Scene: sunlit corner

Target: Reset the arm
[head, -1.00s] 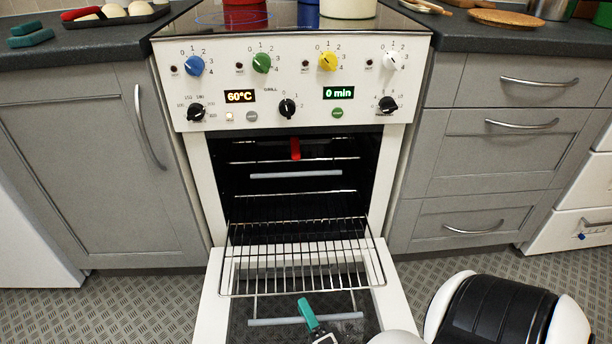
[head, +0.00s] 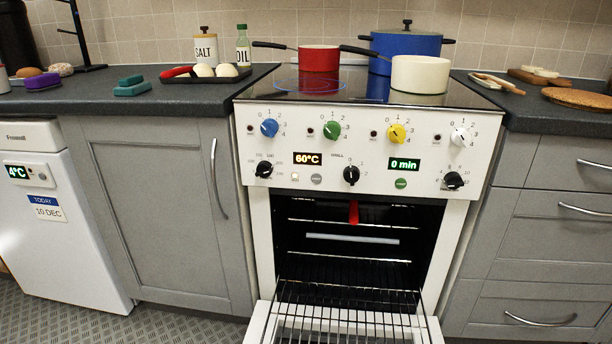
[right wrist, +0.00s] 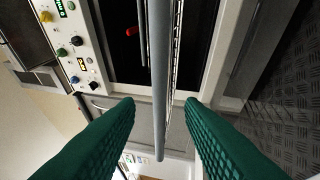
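In the right wrist view, my right gripper (right wrist: 163,103) has its two green textured fingers spread well apart. A grey bar (right wrist: 159,80) runs lengthwise through the view in the space between them; I see no finger touching it. The oven (head: 345,232) is open, with its door (head: 257,325) lowered and a wire rack (head: 345,295) pulled partly out over it. The oven also shows in the right wrist view (right wrist: 185,50). Neither of my grippers shows in the head view now, and my left gripper is in no current view.
A red saucepan (head: 318,58), a cream pan (head: 420,74) and a blue pot (head: 406,45) stand on the hob. Grey cabinets (head: 160,210) flank the oven. A white fridge (head: 60,235) stands at the left. The lowered door and rack jut into the floor space.

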